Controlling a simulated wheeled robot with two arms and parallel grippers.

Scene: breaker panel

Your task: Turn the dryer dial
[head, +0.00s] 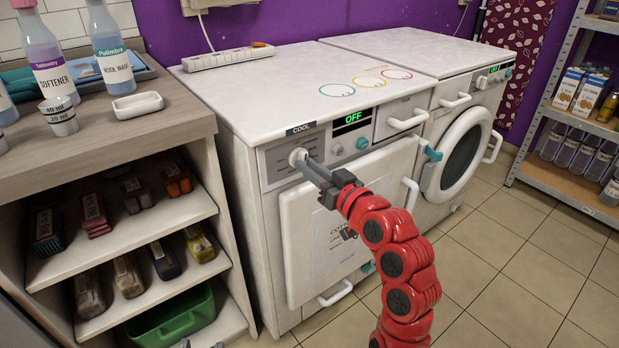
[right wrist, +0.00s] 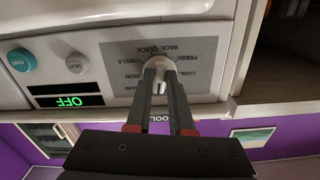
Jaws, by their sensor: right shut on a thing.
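The dryer (head: 350,215) is the nearer white machine, with a grey panel at its upper left. Its round white dial (head: 297,155) sits on that panel, partly covered by my fingers in the head view. In the right wrist view the dial (right wrist: 159,63) shows between the fingertips, with program words such as RACK, QUICK, FRESH, TOWELS and IRON around it. My right gripper (head: 306,165) reaches in from the right on the red arm and is shut on the dial.
The display (head: 353,118) reads OFF. A grey HEAT knob (right wrist: 76,63) and a teal START button (right wrist: 21,60) are beside the dial. A second machine (head: 466,150) with a round door stands to the right. A shelf unit with bottles (head: 55,60) is at left.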

